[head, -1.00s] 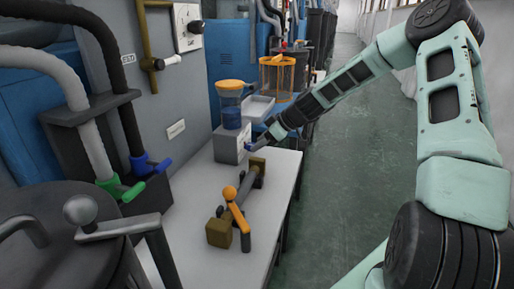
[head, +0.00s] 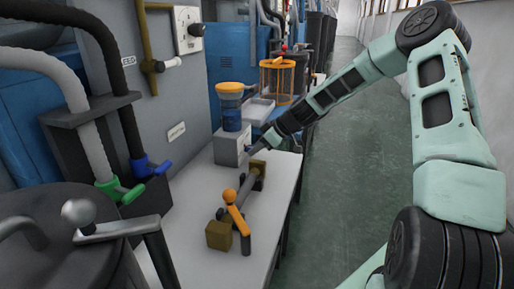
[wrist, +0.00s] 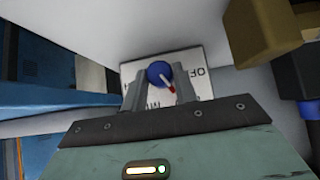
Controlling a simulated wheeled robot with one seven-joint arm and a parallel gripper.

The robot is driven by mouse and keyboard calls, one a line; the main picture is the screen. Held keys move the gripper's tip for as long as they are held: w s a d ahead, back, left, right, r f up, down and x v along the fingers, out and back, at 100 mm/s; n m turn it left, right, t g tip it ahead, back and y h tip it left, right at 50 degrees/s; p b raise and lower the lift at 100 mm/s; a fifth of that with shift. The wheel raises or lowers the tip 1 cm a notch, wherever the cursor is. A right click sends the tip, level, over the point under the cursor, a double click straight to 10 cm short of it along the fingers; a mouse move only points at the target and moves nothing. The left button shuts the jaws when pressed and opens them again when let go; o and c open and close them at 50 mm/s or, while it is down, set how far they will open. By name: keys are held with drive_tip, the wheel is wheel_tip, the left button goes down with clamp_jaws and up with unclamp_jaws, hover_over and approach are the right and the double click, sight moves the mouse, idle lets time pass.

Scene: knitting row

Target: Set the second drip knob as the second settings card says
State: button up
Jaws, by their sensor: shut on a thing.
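The drip unit is a grey box (head: 227,150) with a blue reservoir and orange cap (head: 230,103), at the far end of the bench. Its blue knob (wrist: 159,71) shows in the wrist view against a white dial plate (wrist: 205,82). A red-tipped pointer on it points to the lower right, between the letters "OF" at right and partly hidden "MI" below. My gripper (wrist: 156,90) is shut on the knob, one finger on each side. It also shows in the head view (head: 258,148). The fingers hide parts of the dial. I cannot read any settings card.
A grey bar with brown end blocks (head: 219,235) and an orange lever (head: 236,210) lies on the white bench (head: 195,200), close below my gripper. A pale tray (head: 259,110) and orange basket (head: 277,80) stand behind. The aisle at right is clear.

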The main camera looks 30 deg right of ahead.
drive_tip(key=shift+r+p, duration=0.15)
drive_tip(key=shift+p, duration=0.45)
drive_tip(key=shift+w+d+m+g+y+p, duration=0.15)
drive_tip(key=shift+m+g+y+p, duration=0.25)
drive_tip(key=shift+m+y+p, duration=0.25)
drive_tip(key=shift+w+d+m+g+y+p, duration=0.15)
drive_tip(key=shift+m+g+y+p, duration=0.2)
drive_tip(key=shift+g+y+p, duration=0.45)
drive_tip(key=shift+d+f+m+g+y+p, duration=0.1)
drive_tip(key=shift+f+m+g+y+p, duration=0.1)
drive_tip(key=shift+m+y+p, duration=0.35)
drive_tip(key=shift+f+m+g+y+p, duration=0.1)
drive_tip(key=shift+m+g+y+p, duration=0.15)
drive_tip(key=shift+y, duration=0.45)
drive_tip(key=shift+w+d+f+m+g+y, duration=0.15)
drive_tip(key=shift+m+g+y, duration=0.2)
drive_tip(key=shift+m+y, duration=0.45)
drive_tip(key=shift+y, duration=0.4)
drive_tip(key=o, duration=1)
drive_tip(key=shift+c, duration=0.2)
